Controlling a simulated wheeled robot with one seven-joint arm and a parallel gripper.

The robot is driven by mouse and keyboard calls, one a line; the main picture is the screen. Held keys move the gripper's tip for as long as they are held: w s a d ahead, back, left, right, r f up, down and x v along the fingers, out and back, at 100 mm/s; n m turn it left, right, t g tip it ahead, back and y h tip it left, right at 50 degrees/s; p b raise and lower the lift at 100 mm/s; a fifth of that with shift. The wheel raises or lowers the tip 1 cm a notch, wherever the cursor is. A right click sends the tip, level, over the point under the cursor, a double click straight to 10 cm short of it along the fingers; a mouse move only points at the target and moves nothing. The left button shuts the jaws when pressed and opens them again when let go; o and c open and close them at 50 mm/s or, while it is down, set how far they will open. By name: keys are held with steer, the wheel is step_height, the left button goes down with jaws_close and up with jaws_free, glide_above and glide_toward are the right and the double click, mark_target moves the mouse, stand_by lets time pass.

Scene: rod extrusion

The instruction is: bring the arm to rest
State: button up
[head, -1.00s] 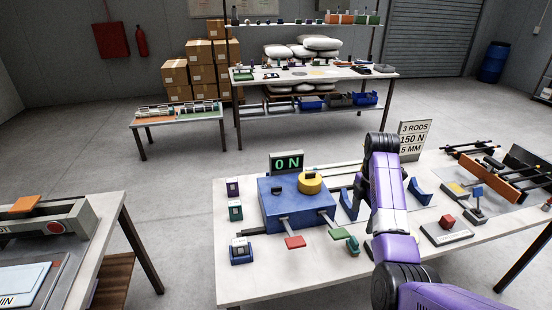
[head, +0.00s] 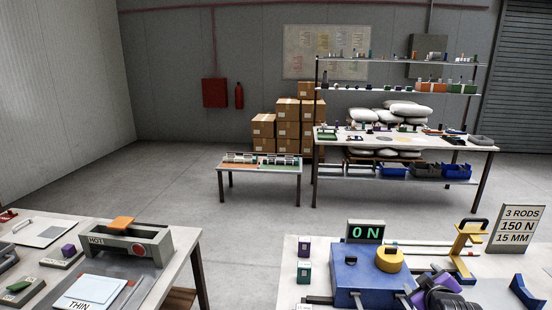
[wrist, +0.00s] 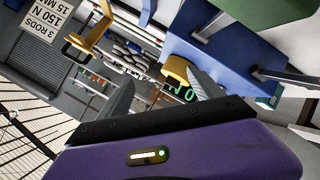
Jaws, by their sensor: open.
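My arm shows in the head view only as a black and purple part (head: 442,296) at the bottom edge, in front of the blue machine's right side. In the wrist view my gripper (wrist: 162,93) is open, its two grey fingers apart with nothing held between them. The picture there is tilted and nearly upside down. The blue machine (head: 352,274), with a yellow round cap (head: 389,260) and a display reading 0 N (head: 365,231), stands on the white table. It also shows in the wrist view (wrist: 225,45), beyond the fingers.
A yellow upright frame (head: 467,243) stands behind my arm, near a sign (head: 516,228) reading 3 rods, 150 N, 15 mm. A second table (head: 188,244) at left holds a grey device (head: 125,243). Open floor (head: 240,235) lies between the tables.

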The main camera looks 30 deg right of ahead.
steer(key=s+a+r+m+t+y+b, duration=0.1)
steer(key=s+a+t, duration=0.4)
steer(key=a, duration=0.9)
steer(key=s+a+r+m+t+y, duration=0.1)
steer(key=s+a+m+t, duration=0.1)
steer(key=s+a, duration=0.9)
steer(key=s+a+n+g+y+b, duration=0.1)
steer(key=s+a+y, duration=0.5)
steer(key=s+a, duration=1)
steer(key=shift+a+n+b, duration=0.35)
steer(key=shift+a+n, duration=0.2)
steer(key=shift+n, duration=0.15)
